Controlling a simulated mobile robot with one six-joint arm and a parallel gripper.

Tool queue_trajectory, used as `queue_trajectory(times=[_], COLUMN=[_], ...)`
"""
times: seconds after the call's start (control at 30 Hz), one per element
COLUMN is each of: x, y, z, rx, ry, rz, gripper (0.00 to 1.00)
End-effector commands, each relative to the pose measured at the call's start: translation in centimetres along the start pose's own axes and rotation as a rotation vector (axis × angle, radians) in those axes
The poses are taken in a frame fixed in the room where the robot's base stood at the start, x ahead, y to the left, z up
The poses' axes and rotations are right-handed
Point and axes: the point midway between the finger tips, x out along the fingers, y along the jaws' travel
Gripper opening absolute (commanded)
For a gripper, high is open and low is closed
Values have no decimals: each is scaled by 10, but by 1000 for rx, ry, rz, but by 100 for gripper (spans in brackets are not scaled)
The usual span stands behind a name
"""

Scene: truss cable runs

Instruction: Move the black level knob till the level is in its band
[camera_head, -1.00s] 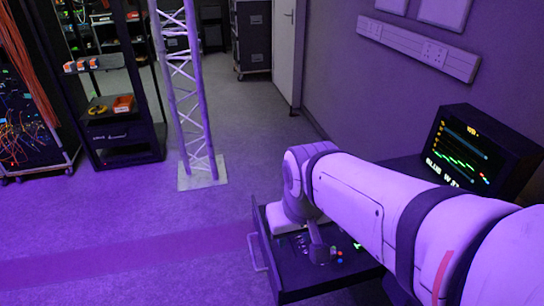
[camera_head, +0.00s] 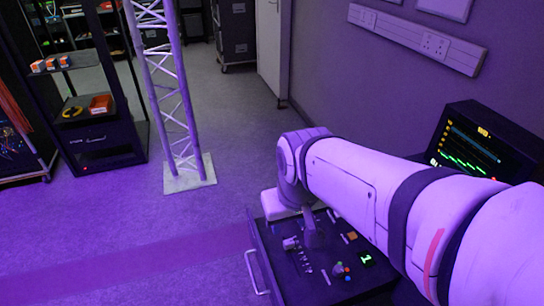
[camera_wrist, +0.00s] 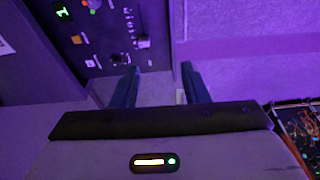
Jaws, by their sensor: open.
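A dark control panel (camera_head: 333,287) lies at the lower right in the head view, partly under my arm. It carries small knobs, coloured buttons and a green lit digit display (camera_head: 366,258). The same panel (camera_wrist: 60,75) fills the upper left of the wrist view, with its green display (camera_wrist: 63,12) and a column of small controls (camera_wrist: 128,20). I cannot tell which control is the black level knob. My gripper (camera_wrist: 158,76) is open and empty, its fingers at the panel's edge in the wrist view. The monitor (camera_head: 480,150) shows a green trace, partly hidden by my arm.
A lattice truss (camera_head: 165,90) stands on a pale base plate at the left. A dark rack (camera_head: 105,155) with small items is beyond it. The wall with sockets (camera_head: 435,45) runs along the right. The floor left of the panel is clear.

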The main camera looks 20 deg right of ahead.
Motion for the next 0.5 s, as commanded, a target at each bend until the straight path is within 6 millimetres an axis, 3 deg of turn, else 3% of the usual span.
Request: queue_trajectory(times=[0.13, 0.27, 0.5], x=[8, 30, 102], y=[5, 32, 76], z=[-11, -37, -97], rx=[40, 147, 404], ry=[-15, -47, -122], rz=[4, 14, 40], gripper=[48, 48, 48])
